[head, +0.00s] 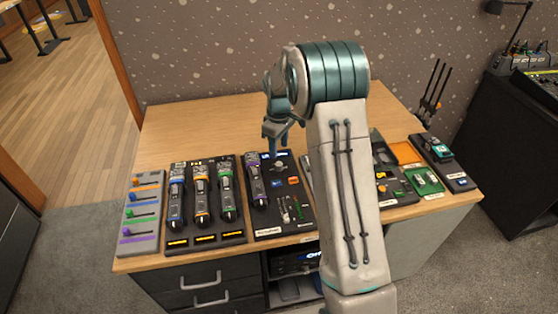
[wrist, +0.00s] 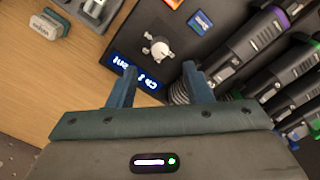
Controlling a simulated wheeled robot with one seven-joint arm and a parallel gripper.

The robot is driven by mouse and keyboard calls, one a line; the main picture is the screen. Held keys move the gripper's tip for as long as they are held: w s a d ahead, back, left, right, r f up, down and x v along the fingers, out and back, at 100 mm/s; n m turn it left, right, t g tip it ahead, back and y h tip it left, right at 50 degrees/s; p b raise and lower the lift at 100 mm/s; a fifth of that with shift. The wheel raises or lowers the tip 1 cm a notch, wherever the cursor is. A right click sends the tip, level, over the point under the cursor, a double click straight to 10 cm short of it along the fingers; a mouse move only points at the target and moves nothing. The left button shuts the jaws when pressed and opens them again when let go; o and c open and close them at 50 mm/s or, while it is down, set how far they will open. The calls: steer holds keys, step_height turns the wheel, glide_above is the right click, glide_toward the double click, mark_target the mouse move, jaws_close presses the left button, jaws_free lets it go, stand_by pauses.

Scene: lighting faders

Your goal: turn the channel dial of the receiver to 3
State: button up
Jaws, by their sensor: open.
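The receiver is a black panel (head: 288,230) on the wooden desk, with a blue lit display and a pale dial (head: 279,166) near its back edge. In the wrist view the dial (wrist: 158,47) is a light grey knob with short lobes, standing beyond my fingertips. The blue display (wrist: 138,75) is partly behind my left finger, and its rotated text is too small to read surely. My gripper (head: 275,135) is above the back of the receiver. In the wrist view my gripper (wrist: 160,72) is open and empty, its two blue fingers apart, not seen touching the dial.
A purple-banded microphone (head: 257,187) lies left of the dial, and several more microphones lie in a black rack (head: 205,242) further left. A fader board (head: 141,215) stands at the far left. Trays (head: 427,181) are at the right.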

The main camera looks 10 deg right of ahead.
mark_target(279, 163)
step_height(279, 163, down, 7)
stand_by(0.3)
steer(key=c, duration=1)
